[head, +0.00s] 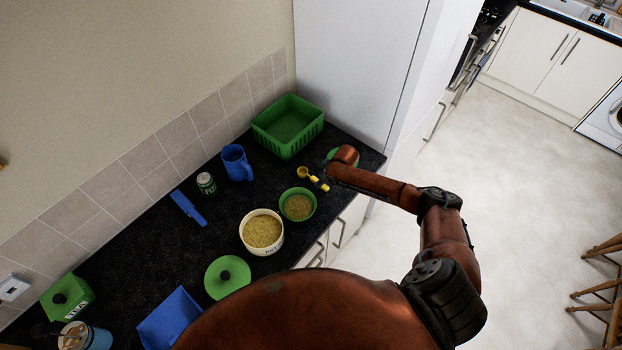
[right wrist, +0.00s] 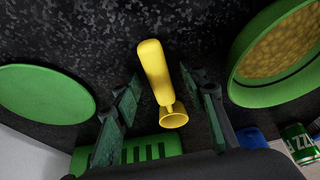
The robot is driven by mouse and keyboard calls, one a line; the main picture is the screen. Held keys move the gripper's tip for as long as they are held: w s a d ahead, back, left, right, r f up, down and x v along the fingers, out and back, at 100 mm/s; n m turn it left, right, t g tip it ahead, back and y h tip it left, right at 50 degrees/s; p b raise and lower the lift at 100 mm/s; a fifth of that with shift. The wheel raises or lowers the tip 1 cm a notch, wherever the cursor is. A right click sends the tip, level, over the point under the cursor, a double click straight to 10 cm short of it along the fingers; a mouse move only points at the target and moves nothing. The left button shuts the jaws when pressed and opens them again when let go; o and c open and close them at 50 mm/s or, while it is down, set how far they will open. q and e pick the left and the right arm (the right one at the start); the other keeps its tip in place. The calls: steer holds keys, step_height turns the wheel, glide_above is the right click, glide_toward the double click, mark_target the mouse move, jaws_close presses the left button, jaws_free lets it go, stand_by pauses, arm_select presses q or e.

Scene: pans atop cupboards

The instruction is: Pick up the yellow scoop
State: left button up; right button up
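The yellow scoop (head: 303,173) lies on the black worktop (head: 140,240), near the green bowl of grain. In the right wrist view the scoop (right wrist: 155,75) lies between the two dark fingers, its handle pointing away and its cup towards the palm. My right gripper (right wrist: 160,88) is open, with a gap visible on each side of the scoop. In the head view the right gripper is mostly hidden under my arm, and part of the scoop looks covered by a finger. My left gripper is not in view.
The green bowl (head: 297,205) and a white pot (head: 262,232) of grain stand close by. A green basket (head: 288,126), blue mug (head: 236,163) and green can (head: 206,184) stand behind. A flat green disc (right wrist: 45,92) lies at the scoop's other side. A tall white cabinet (head: 355,65) bounds the worktop.

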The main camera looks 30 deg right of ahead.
mark_target(317, 180)
steer(key=shift+c, duration=0.6)
steer(key=c, duration=0.3)
jaws_close()
steer(key=shift+r, duration=0.4)
step_height(317, 180, up, 3)
steer(key=shift+w+f+b, duration=0.1)
steer(key=shift+f+b, duration=0.05)
steer(key=shift+b, duration=0.7)
steer(key=s+a+r+b, duration=0.2)
steer(key=s+a+r, duration=0.5)
steer(key=s+r, duration=0.3)
steer(key=shift+s+a, duration=0.3)
steer(key=shift+s, duration=0.65)
